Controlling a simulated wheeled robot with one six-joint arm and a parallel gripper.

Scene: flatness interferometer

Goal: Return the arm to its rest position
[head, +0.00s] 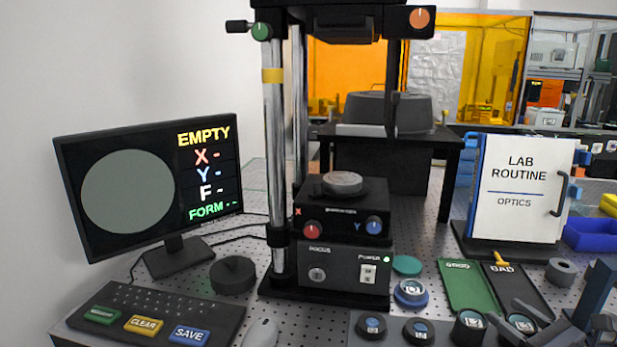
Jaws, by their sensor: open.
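The gripper appears in front of the small round parts at the bottom right. The interferometer (345,250) stands in the middle, well to the left of my gripper. A grey disc (342,183) sits on its stage. The monitor (150,185) at left reads EMPTY.
Green GOOD (466,286) and black BAD (520,291) trays lie left of my arm. Several round parts in dark holders, one of them (372,326), line the front edge. A LAB ROUTINE board (520,185) stands behind. A keypad (150,318) is at the front left.

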